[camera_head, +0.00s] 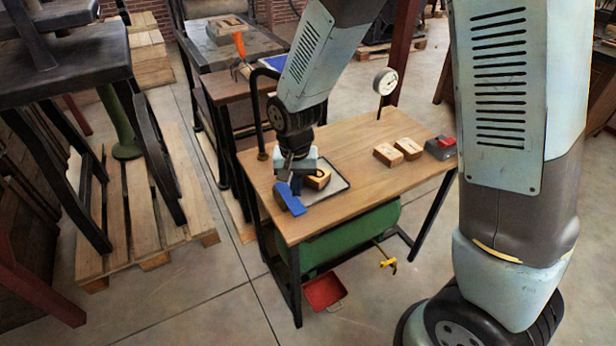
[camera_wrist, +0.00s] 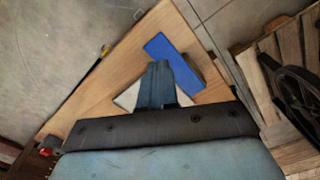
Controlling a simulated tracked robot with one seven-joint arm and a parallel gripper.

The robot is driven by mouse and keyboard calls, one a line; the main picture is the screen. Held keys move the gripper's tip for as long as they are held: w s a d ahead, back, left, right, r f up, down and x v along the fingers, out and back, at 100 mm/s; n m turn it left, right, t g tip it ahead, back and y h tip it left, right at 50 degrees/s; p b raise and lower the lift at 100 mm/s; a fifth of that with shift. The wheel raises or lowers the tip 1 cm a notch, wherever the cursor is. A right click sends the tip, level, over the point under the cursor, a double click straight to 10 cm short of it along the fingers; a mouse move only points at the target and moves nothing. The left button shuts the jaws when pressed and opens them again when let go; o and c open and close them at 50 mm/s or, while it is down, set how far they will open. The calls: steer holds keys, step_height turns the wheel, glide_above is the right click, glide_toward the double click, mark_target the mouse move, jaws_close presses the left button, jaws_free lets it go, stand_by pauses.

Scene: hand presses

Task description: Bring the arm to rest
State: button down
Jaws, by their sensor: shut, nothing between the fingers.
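My gripper (camera_head: 292,182) is above the near left corner of the wooden table (camera_head: 375,143) in the head view. In the wrist view its two blue-grey fingers (camera_wrist: 160,66) are together with nothing between them. A blue bar (camera_head: 288,198) is close to the gripper at the table's left edge. It also shows in the wrist view (camera_wrist: 173,60), just beyond the fingertips, and is not held. My arm comes down from the top of the head view.
A shallow tray (camera_head: 341,186) beside the gripper holds a wood-topped block (camera_head: 318,180). Two wooden blocks (camera_head: 387,154) (camera_head: 408,148), a grey-and-red item (camera_head: 440,147) and a round dial gauge (camera_head: 385,81) stand on the table. A red tray (camera_head: 324,291) lies on the floor.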

steer(key=shift+w+d+r, duration=0.15)
steer(key=shift+w+r, duration=0.05)
steer(key=shift+r, duration=0.05)
steer(key=d+r+t+y, duration=0.1)
steer(key=d+r+t, duration=0.2)
steer(key=d+r, duration=1.3)
steer(key=s+d+r+t+h, duration=0.1)
steer(key=s+d+r+t, duration=0.1)
steer(key=s+d+r, duration=0.9)
steer(key=shift+d+r+t, duration=0.3)
steer(key=shift+d+r, duration=0.15)
steer(key=shift+d, duration=0.2)
